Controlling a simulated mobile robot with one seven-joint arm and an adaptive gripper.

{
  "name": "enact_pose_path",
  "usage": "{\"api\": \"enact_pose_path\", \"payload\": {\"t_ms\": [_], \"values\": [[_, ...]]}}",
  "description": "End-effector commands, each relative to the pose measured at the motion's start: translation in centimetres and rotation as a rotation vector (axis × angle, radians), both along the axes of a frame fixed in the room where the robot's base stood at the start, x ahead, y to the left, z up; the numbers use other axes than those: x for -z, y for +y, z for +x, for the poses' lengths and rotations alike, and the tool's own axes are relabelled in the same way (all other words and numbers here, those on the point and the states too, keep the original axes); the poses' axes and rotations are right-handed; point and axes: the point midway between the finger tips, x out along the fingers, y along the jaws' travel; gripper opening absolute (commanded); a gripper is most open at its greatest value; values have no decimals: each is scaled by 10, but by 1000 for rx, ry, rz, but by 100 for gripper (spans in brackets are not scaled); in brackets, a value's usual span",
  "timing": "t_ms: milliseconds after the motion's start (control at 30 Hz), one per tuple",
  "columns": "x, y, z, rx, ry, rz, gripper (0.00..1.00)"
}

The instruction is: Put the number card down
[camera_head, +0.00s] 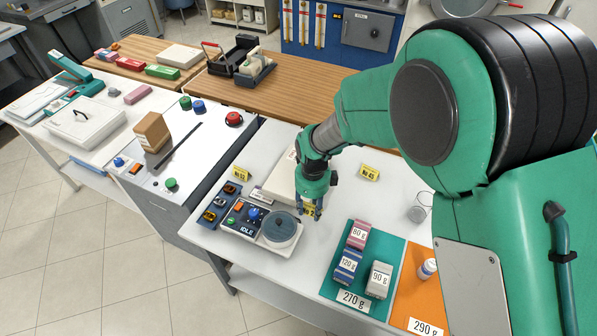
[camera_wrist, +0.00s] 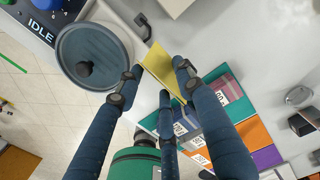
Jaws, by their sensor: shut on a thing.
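My gripper (camera_head: 311,203) is shut on a yellow number card (camera_head: 309,211), just right of the round grey lidded dish on the scale. Two more yellow number cards stand on this table: one at the back left (camera_head: 240,173) and one (camera_head: 370,172) right of my gripper.
A pale flat case (camera_head: 284,180) lies behind my gripper. A teal mat (camera_head: 332,273) with labelled blocks and an orange mat (camera_head: 408,306) lie front right. Bare table lies between.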

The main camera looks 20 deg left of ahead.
Motion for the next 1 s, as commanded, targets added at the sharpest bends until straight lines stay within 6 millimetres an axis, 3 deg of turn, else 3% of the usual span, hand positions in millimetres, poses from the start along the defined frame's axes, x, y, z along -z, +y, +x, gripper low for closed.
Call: {"api": "enact_pose_path", "payload": {"t_ms": [267,1000], "values": [[3,10,13,0,1,-1,28],[14,85,106,0,0,0,28]]}}
